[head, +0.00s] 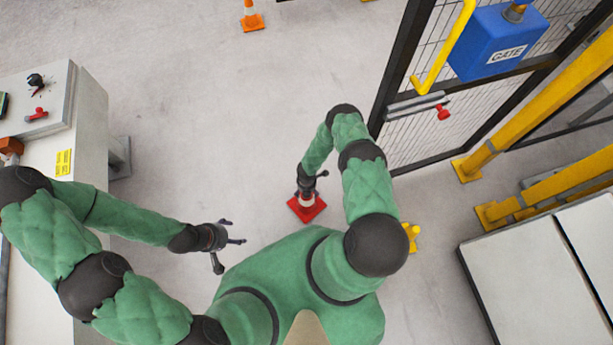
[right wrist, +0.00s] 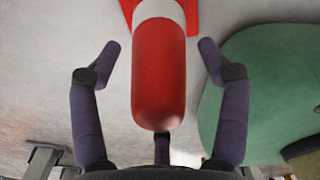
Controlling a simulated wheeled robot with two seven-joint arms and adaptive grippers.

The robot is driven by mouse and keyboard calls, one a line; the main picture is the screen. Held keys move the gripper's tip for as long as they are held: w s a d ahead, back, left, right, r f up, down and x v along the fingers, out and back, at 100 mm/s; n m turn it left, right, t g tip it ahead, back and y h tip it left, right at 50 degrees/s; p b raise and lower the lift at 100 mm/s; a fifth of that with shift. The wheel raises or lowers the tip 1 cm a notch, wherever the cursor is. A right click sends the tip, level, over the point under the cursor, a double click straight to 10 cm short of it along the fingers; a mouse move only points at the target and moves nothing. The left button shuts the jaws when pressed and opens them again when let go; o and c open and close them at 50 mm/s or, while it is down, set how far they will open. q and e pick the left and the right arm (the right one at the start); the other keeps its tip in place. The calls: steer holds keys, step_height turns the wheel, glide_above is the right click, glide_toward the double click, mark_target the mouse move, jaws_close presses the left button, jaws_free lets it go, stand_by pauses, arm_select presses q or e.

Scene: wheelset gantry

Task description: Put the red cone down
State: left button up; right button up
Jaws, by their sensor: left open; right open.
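The red cone (head: 307,208) stands on the grey floor in front of me in the head view, its square red base flat and its upper part partly covered by my right gripper (head: 308,187). In the right wrist view the cone's rounded red top (right wrist: 159,75) with a white band lies between the spread fingers of my right gripper (right wrist: 160,62). The fingers are open, with gaps on both sides of the cone. My left gripper (head: 228,240) is open and empty over the floor to the left of the cone.
An orange cone (head: 251,17) stands farther off at the top. A mesh gate with a blue GATE box (head: 497,42) and yellow posts is at the right. A yellow object (head: 410,236) is beside my right arm. A control cabinet (head: 88,125) stands left. Floor between is clear.

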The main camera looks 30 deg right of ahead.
step_height(320, 180, up, 11)
steer(key=p, duration=0.5)
steer(key=shift+r+p, duration=0.35)
steer(key=shift+r, duration=0.25)
steer(key=s+a+r+m+g+y, duration=0.1)
steer(key=s+a+r+m+y, duration=0.5)
steer(key=a+r+m, duration=0.75)
steer(key=s+a+r+m+t+h, duration=0.1)
steer(key=s+r+m, duration=0.4)
steer(key=r+m, duration=0.6)
steer(key=shift+r+m+h, duration=0.15)
steer(key=shift+m+h, duration=0.35)
steer(key=shift+m, duration=0.55)
steer(key=shift+s+r+p, duration=0.1)
steer(key=shift+r+p, duration=0.5)
steer(key=shift+r, duration=0.05)
